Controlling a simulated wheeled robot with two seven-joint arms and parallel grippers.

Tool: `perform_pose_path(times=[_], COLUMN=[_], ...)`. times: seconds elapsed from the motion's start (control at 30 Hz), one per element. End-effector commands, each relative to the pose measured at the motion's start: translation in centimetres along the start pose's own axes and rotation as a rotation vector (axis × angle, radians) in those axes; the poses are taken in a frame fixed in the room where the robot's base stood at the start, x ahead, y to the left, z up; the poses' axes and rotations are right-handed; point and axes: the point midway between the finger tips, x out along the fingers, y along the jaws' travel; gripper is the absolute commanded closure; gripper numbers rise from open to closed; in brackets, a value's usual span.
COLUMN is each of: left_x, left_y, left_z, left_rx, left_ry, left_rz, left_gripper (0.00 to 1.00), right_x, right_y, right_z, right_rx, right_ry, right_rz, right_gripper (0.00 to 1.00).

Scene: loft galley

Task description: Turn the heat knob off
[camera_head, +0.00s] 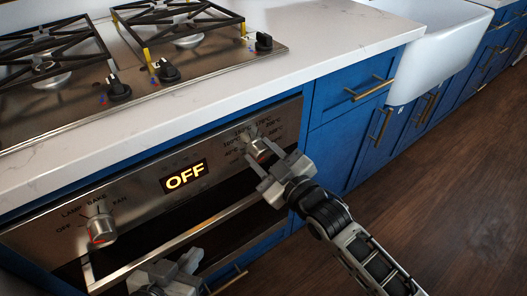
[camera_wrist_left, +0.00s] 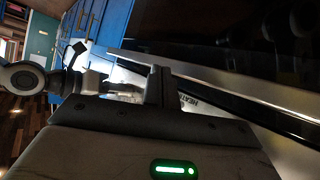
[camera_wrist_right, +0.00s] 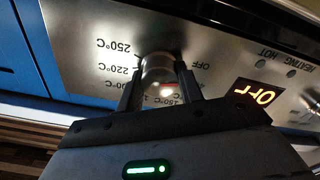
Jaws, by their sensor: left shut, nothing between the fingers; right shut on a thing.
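The round metal heat knob (camera_head: 259,150) is at the right end of the oven's control panel, ringed by temperature marks. In the right wrist view the knob (camera_wrist_right: 158,69) sits between the two fingers of my right gripper (camera_wrist_right: 161,90), which is shut on it. My right gripper (camera_head: 266,166) reaches the knob from the lower right in the head view. The oven display (camera_head: 185,176) reads OFF. My left gripper (camera_head: 178,264) is shut and empty, low in front of the oven near its handle.
A second knob (camera_head: 101,229) marked lamp, bake and fan is at the panel's left. The long oven handle (camera_head: 180,243) runs below the panel. A gas hob (camera_head: 60,110) and white counter (camera_head: 330,45) lie above. Blue cabinets (camera_head: 340,140) and wooden floor are to the right.

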Motion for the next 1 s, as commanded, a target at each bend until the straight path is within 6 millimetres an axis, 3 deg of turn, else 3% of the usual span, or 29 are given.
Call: perform_pose_path(times=[0.4, 0.43, 0.5, 0.83, 1.0], left_x=[0.3, 0.3, 0.3, 0.2, 0.0], left_y=[0.1, 0.1, 0.1, 0.2, 0.2], left_z=[-0.3, -0.3, -0.4, -0.5, -0.8], left_rx=[0.002, 0.002, 0.002, 0.001, -0.002], left_ry=[0.006, 0.007, 0.008, 0.009, 0.009], left_rz=[0.004, 0.004, 0.004, 0.005, 0.005], left_gripper=[1.00, 1.00, 1.00, 1.00, 1.00], right_x=[0.0, 0.0, 0.0, -0.3, -2.6], right_y=[-0.1, -0.1, -0.1, 0.0, 0.0], right_z=[0.1, 0.1, 0.1, 0.1, 0.1], right_rx=[-0.014, -0.014, -0.013, -0.010, -0.012], right_ry=[-0.002, -0.002, -0.002, -0.002, -0.003], right_rz=[-0.001, -0.001, -0.001, -0.001, -0.002], right_gripper=[0.86, 0.55, 0.42, 0.42, 0.42])
